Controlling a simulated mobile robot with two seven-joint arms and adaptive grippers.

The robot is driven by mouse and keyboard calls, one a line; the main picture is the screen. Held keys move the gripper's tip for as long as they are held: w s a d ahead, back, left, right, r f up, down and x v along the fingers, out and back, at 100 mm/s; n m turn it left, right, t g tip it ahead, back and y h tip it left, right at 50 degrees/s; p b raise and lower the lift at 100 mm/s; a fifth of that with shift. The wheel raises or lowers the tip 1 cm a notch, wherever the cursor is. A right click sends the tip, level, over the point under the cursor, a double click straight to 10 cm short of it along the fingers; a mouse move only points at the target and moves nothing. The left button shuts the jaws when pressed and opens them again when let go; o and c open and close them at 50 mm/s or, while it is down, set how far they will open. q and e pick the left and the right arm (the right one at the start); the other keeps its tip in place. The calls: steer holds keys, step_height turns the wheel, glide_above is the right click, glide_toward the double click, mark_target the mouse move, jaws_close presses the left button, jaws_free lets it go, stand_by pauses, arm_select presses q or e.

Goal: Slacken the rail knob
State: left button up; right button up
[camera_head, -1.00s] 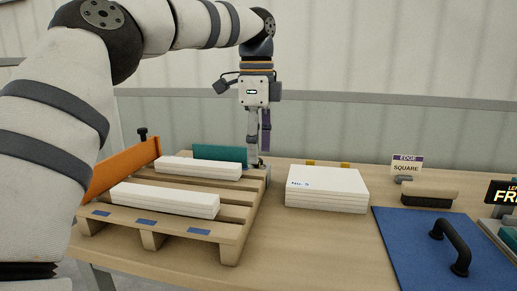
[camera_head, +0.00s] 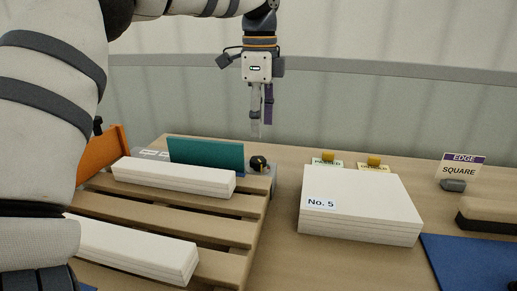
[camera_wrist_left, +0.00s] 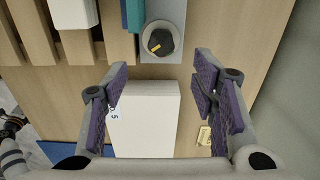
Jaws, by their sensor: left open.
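The rail knob (camera_head: 259,163) is a round black knob on a grey metal strip (camera_head: 262,181) at the right end of the pallet, beside the teal fence (camera_head: 206,156). In the left wrist view the knob (camera_wrist_left: 159,41) shows from above, with a yellow pointer mark slanting across its top. My left gripper (camera_head: 257,132) hangs pointing down above the knob in the head view, apart from it. In the left wrist view its purple-padded fingers (camera_wrist_left: 162,68) are spread wide, with nothing between them.
A wooden pallet (camera_head: 195,222) holds white board stacks (camera_head: 172,176) and has an orange fence (camera_head: 103,151). A white stack marked No. 5 (camera_head: 362,202) stands right of the knob. Yellow-topped pieces (camera_head: 374,161) stand behind it. An EDGE SQUARE sign (camera_head: 463,168) and blue mat (camera_head: 470,262) are farther right.

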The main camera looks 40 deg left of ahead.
mark_target(259, 158)
arm_select(q)
step_height(259, 158, down, 8)
steer(key=shift+f, duration=0.15)
steer(key=c, duration=1.2)
